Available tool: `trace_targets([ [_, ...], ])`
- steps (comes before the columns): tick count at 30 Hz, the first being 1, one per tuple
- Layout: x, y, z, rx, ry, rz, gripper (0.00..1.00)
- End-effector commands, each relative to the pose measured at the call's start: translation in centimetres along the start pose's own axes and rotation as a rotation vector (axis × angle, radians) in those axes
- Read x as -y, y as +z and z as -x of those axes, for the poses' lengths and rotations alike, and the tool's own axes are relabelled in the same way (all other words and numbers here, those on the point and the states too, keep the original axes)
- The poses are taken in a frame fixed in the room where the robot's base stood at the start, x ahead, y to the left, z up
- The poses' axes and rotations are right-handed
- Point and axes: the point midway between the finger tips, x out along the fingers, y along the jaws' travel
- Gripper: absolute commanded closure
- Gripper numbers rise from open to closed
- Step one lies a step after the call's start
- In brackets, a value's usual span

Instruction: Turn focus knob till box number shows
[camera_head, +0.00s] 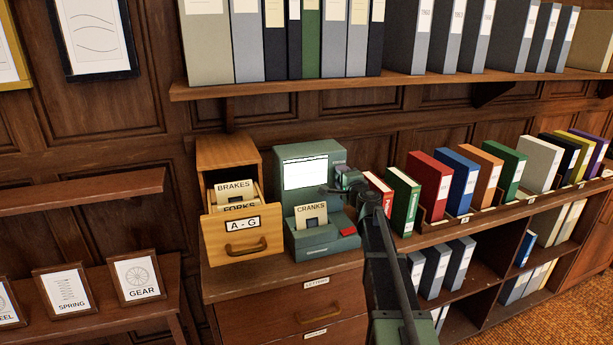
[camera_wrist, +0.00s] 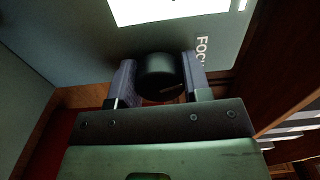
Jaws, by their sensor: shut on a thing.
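The green viewer (camera_head: 330,243) stands on the wooden cabinet, with a bright white screen (camera_head: 305,173); I cannot read any box number on it. A card marked CRANKS (camera_head: 311,215) stands in the viewer's front. The dark round focus knob (camera_wrist: 160,77) is on the viewer's side, beside a partly hidden "FOC" label (camera_wrist: 203,48). My gripper (camera_wrist: 157,82) is shut on the knob, one finger on each side; a small light mark shows on the knob's edge. In the head view my gripper (camera_head: 343,187) covers the knob at the viewer's right side.
An open A - G drawer (camera_head: 245,243) with BRAKES and FORKS cards is left of the viewer. Red and green binders (camera_head: 402,200) stand close to its right. A shelf (camera_head: 300,85) of binders runs above. A small red part (camera_head: 348,231) is on the viewer's base.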

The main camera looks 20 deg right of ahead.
Motion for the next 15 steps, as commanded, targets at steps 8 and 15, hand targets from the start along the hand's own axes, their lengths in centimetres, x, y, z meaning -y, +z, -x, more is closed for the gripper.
trace_targets([
  [8,0.04,0.00,-0.08,0.000,0.000,-0.011,0.78],
  [15,0.04,0.00,-0.08,0.000,0.000,-0.400,0.78],
])
